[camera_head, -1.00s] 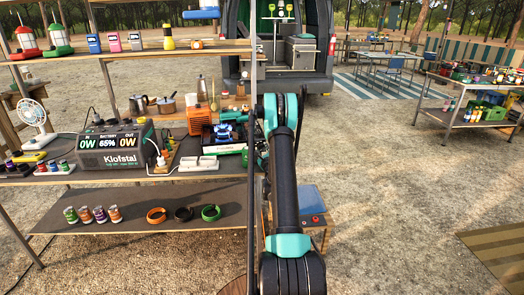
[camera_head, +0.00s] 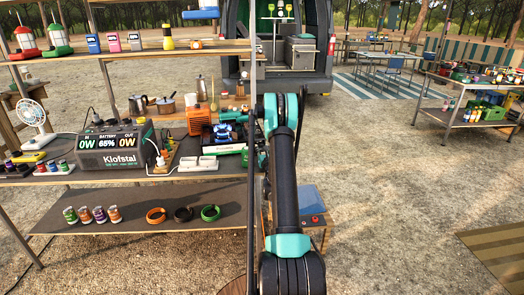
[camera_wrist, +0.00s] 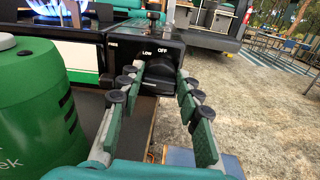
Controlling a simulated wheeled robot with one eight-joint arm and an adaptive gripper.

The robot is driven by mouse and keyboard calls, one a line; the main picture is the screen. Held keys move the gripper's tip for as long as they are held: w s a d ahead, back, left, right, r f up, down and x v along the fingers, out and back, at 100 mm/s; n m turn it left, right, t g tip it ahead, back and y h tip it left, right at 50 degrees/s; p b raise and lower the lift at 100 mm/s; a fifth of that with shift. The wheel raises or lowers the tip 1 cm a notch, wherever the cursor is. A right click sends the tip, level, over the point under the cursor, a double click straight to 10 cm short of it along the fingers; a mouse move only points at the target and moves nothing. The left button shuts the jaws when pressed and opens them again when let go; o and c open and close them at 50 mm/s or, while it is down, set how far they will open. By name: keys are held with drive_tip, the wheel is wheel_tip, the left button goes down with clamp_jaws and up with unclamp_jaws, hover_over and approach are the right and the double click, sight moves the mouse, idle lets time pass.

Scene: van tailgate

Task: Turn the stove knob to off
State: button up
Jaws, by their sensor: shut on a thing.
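The stove (camera_wrist: 80,58) is at the upper left of the wrist view, with a blue flame (camera_wrist: 55,8) burning on it. Its black front panel bears the words LOW and OFF. The dark stove knob (camera_wrist: 157,76) sits below these words. My gripper (camera_wrist: 160,84) has one finger on each side of the knob and is shut on it. The fingers partly cover the knob, and its pointer cannot be made out. In the head view the stove (camera_head: 228,141) is left of my arm, which hides the knob and the fingertips.
A green canister (camera_wrist: 30,105) stands close on the left in the wrist view. A power station (camera_head: 112,150) and a white power strip (camera_head: 197,164) are on the shelf to the left. A shelf post runs beside my arm. The ground to the right is open.

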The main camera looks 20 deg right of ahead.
drive_tip(key=m, duration=1.2)
drive_tip(key=shift+d+f+m, duration=0.15)
drive_tip(key=shift+d+m, duration=0.1)
drive_tip(key=shift+m, duration=0.05)
idle(0.4)
drive_tip(key=o, duration=1.1)
drive_tip(key=shift+o, duration=0.2)
wheel_tip(320, 180, up, 10)
